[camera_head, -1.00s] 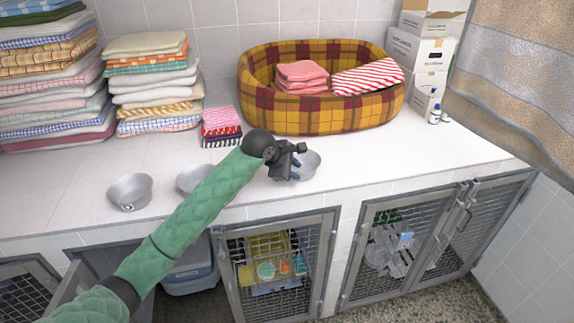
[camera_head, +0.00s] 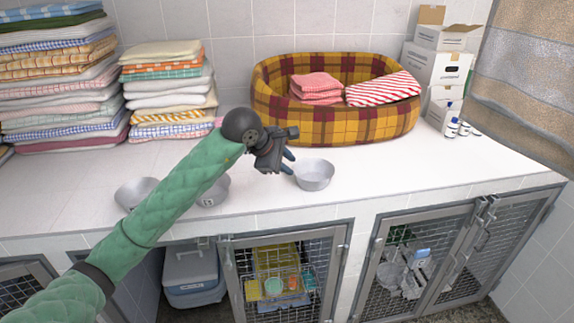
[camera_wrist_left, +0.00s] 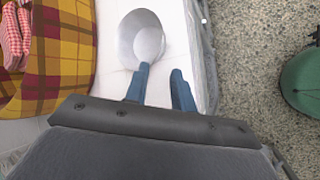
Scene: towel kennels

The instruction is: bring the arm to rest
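My left gripper (camera_head: 287,160) hangs over the white counter, just left of a grey metal bowl (camera_head: 314,175). In the left wrist view its two blue fingers (camera_wrist_left: 160,70) are apart with nothing between them. The bowl (camera_wrist_left: 142,38) shows upright just beyond the fingertips there. My green padded left arm reaches in from the lower left and covers parts of two more bowls, the left one (camera_head: 133,192) and the middle one (camera_head: 215,192). My right gripper is not in view.
A plaid pet bed (camera_head: 335,127) holding folded red cloths stands behind the gripper. Towel stacks (camera_head: 62,80) are at the back left, boxes (camera_head: 437,70) and bottles (camera_head: 452,128) at the back right. Mesh-door kennels (camera_head: 285,280) are below. The counter's right part is clear.

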